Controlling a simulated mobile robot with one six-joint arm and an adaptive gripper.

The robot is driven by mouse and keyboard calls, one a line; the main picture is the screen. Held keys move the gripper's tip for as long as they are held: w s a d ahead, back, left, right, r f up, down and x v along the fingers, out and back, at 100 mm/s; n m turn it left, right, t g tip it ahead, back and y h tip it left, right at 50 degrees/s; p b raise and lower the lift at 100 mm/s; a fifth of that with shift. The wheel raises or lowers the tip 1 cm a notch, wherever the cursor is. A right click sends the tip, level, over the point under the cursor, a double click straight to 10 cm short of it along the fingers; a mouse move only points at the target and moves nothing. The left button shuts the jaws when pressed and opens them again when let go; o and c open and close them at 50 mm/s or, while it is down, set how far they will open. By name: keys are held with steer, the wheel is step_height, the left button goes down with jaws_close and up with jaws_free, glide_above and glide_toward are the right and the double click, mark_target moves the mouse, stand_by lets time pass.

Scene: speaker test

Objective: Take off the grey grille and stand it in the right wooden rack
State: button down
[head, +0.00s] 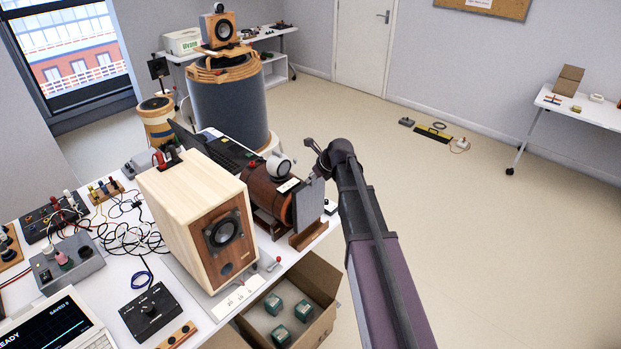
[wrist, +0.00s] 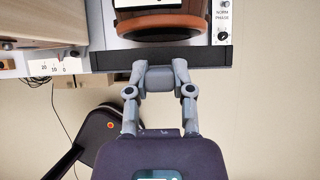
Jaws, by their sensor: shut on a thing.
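The grey grille (head: 309,205) stands upright, its lower edge at the right wooden rack (head: 308,237) on the table's edge. I cannot tell how deep it sits in the slot. My gripper (head: 317,174) is at the grille's top. In the wrist view my gripper (wrist: 160,76) is shut on a grey block at the grille's edge, and the grille (wrist: 212,56) shows as a dark bar. The pale wooden speaker (head: 200,215) has its front bare, with the round driver showing.
A red-brown round cabinet (head: 265,188) stands close behind the grille. An open cardboard box (head: 325,275) with green-topped blocks is below the table's edge. Cables and instruments crowd the table's left. The floor (head: 480,240) to the right is clear.

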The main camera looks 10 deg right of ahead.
mark_target(312, 195)
steer(key=shift+f+b, duration=1.45)
steer(key=shift+f, duration=0.3)
steer(key=shift+f+b, duration=2.15)
steer(key=shift+b, duration=0.05)
stand_by(4.0)
